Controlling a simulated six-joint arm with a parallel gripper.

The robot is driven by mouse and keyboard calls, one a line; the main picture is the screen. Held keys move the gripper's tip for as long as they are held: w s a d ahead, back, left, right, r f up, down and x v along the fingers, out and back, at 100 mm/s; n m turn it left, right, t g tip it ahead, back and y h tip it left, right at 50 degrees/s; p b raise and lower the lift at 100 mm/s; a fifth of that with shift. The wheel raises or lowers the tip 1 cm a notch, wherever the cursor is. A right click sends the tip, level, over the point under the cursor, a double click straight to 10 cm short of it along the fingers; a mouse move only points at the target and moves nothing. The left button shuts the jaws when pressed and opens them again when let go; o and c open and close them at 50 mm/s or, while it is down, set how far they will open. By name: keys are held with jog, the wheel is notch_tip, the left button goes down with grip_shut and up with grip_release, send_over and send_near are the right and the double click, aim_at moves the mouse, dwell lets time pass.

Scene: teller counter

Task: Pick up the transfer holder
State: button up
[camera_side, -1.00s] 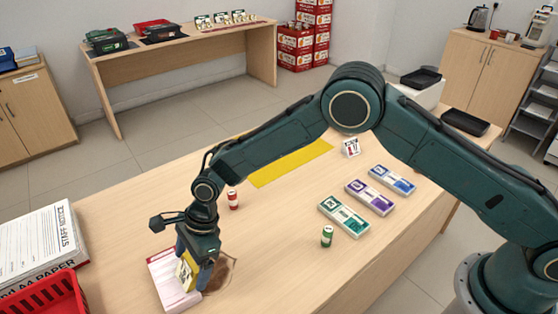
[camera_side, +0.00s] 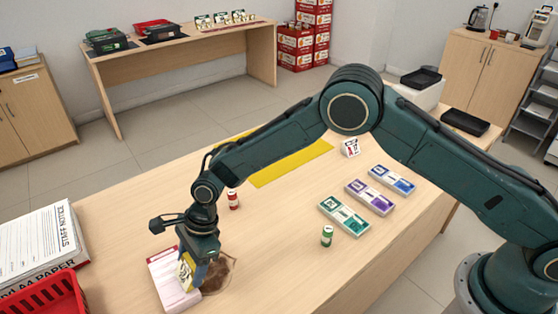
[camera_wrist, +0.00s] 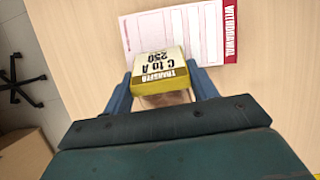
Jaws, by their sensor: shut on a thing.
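The transfer holder is a small yellow block with a white top label reading "TRANSFER C to A 250" (camera_wrist: 160,66). In the side view the holder (camera_side: 186,270) is at the lower left, partly hidden by the fingers. My gripper (camera_wrist: 163,88) is shut on it, with one blue finger on each side. In the side view my gripper (camera_side: 194,268) points down at the counter. The holder is over or beside a pink and white withdrawal slip (camera_wrist: 180,35); I cannot tell whether it touches the counter.
A brown round patch (camera_side: 219,275) lies right of my gripper. A red can (camera_side: 233,199) and a green can (camera_side: 327,236) stand on the counter. Green (camera_side: 343,216), purple (camera_side: 369,197) and blue (camera_side: 392,180) packs lie to the right. A red basket (camera_side: 42,297) and paper stack (camera_side: 38,246) are at left.

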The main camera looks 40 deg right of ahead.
notch_tip(320, 180, up, 20)
dwell(0.9)
dwell(0.4)
jog(key=a, duration=0.3)
jog(key=shift+r, duration=0.15)
send_near(175, 286)
jog(key=x, duration=0.5)
dwell(1.0)
